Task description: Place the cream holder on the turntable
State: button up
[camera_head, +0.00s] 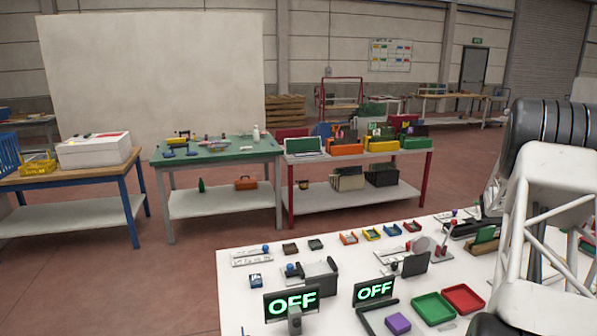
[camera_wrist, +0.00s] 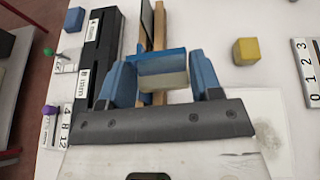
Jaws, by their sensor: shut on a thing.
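In the wrist view my gripper (camera_wrist: 161,66) has its two blue fingers closed on the sides of a small boxy piece, the cream holder (camera_wrist: 163,80). Its lower face is cream and its upper part is blue. Wooden bars and a dark upright panel stand just beyond it; I cannot tell whether it touches them. In the head view the white arm fills the right side, and my gripper and the holder cannot be made out. I cannot pick out the turntable with certainty in either view.
In the wrist view a black rail with labels (camera_wrist: 102,50) lies left of the gripper. A yellow cube (camera_wrist: 246,51) stands to the right, near a numbered scale (camera_wrist: 303,68). In the head view the white table holds green (camera_head: 433,308) and red (camera_head: 463,298) trays and two OFF displays (camera_head: 375,291).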

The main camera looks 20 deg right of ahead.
jog(key=w+a+r+n+t+y, duration=0.1)
jog(key=w+a+r+n+t, duration=0.2)
jog(key=w+a, duration=0.7)
jog(key=w+a+r+n+t+y, duration=0.2)
jog(key=w+a, duration=0.2)
jog(key=a, duration=1.2)
jog(key=w+a+r+n+t+y, duration=0.1)
jog(key=w+a+r+n+t, duration=0.2)
jog(key=w+a, duration=0.75)
jog(key=s+a+n+t+y, duration=0.1)
jog(key=a+n+y, duration=0.3)
jog(key=a, duration=2.1)
jog(key=s+a+n+t+y, duration=0.2)
jog(key=a+n+y, duration=0.3)
jog(key=a, duration=2.1)
jog(key=shift+s+f+t, duration=0.2)
jog(key=shift+f+t, duration=0.2)
jog(key=shift+t, duration=0.3)
jog(key=shift+y, duration=0.3)
